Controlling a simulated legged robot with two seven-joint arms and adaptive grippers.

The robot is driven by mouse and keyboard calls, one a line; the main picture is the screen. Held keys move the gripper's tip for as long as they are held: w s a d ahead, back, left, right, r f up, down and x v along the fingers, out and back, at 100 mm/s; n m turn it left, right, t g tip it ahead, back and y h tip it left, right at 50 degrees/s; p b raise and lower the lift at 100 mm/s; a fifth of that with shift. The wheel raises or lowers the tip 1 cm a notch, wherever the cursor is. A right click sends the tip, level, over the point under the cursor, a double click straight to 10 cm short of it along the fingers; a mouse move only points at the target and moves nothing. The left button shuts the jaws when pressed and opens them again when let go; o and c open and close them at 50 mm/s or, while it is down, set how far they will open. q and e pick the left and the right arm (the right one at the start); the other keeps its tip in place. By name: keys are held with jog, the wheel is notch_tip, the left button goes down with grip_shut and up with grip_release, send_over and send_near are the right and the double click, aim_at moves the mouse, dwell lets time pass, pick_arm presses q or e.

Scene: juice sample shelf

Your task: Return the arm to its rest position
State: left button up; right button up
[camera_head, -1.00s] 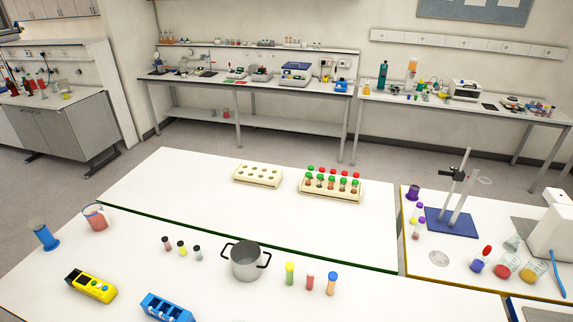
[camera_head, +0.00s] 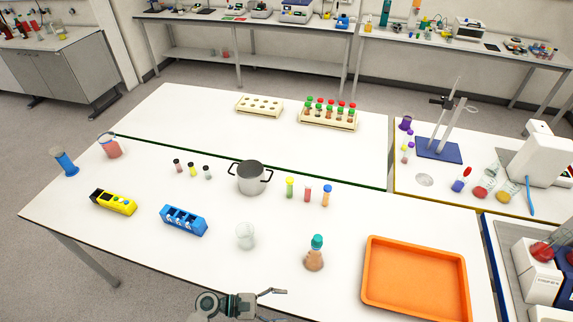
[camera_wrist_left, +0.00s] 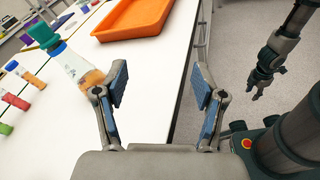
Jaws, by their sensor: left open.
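A teal-capped flask with orange-brown liquid (camera_head: 314,260) stands upright on the white table (camera_head: 130,262), apart from the left gripper. It also shows left of the fingers in the wrist view (camera_wrist_left: 78,65).
An orange tray (camera_head: 414,236) lies at the table's right. A clear beaker (camera_head: 245,236), blue rack (camera_head: 184,219), yellow device (camera_head: 114,202) and silver pot (camera_head: 250,178) stand on the table.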

pick_arm(q)
jog(key=s+a+f+m+t+y, duration=0.1)
jog(key=s+a+f+m+y, duration=0.6)
jog(key=m, duration=0.4)
jog(key=s+a+m+t+y, duration=0.2)
jog(key=a+m+y, duration=0.4)
jog(key=a+y, duration=0.5)
notch_tip(320, 180, down, 30)
jog(key=s+a+g+h+b, duration=0.2)
jog(key=b, duration=0.2)
jog(key=s+a+f+b, duration=0.2)
jog(key=s+f+b, duration=0.1)
jog(key=s+f, duration=1.4)
notch_tip(320, 180, down, 2)
jog(key=shift+s+a+f+g, duration=0.1)
jog(key=shift+s+a+g, duration=0.25)
jog(key=shift+g, duration=0.05)
